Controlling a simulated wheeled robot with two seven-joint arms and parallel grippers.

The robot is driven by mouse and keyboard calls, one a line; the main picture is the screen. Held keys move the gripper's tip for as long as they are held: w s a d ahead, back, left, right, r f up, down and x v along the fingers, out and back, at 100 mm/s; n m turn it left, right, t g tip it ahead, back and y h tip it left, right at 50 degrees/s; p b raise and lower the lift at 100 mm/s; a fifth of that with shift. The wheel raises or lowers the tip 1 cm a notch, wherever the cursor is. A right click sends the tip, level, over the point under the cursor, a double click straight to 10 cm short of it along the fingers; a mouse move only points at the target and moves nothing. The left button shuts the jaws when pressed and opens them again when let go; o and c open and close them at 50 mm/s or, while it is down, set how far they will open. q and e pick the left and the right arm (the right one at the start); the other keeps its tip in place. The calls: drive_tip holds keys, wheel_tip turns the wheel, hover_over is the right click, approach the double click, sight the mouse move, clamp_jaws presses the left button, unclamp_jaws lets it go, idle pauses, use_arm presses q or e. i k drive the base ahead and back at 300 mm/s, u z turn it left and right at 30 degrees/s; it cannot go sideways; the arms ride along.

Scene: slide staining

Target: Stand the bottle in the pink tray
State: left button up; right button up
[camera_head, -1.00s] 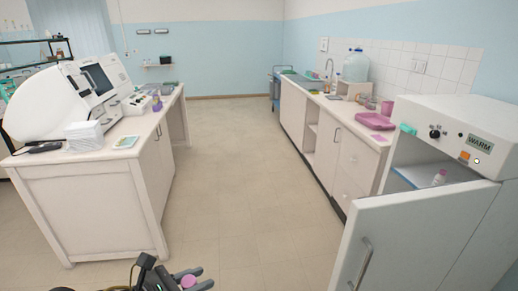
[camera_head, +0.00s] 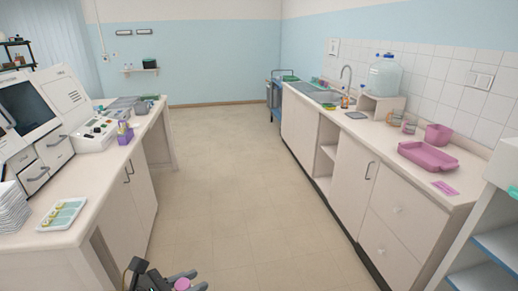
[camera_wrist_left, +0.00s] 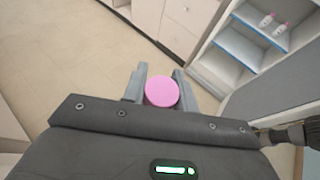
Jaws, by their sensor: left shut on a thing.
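My left gripper (camera_head: 178,284) shows at the bottom edge of the head view. It is shut on a bottle, of which only the round pink cap (camera_head: 182,284) shows. In the left wrist view the pink cap (camera_wrist_left: 161,92) sits between the two grey fingers; the bottle's body is hidden below it. The pink tray (camera_head: 428,156) lies on the right-hand counter, well ahead and to the right of the gripper. Its inside looks empty. My right gripper is not in view.
A pink pot (camera_head: 438,135) stands behind the tray, and a pink card (camera_head: 444,188) lies in front of it. Open shelves (camera_wrist_left: 245,45) with two pink-capped bottles (camera_wrist_left: 273,25) stand at the right. The floor (camera_head: 240,190) between the counters is clear.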

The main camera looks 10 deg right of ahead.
sight(429, 158)
drive_tip(key=i, duration=2.15)
drive_tip(key=z, duration=3)
drive_tip(key=i, duration=1.65)
drive_tip(key=z, duration=0.05)
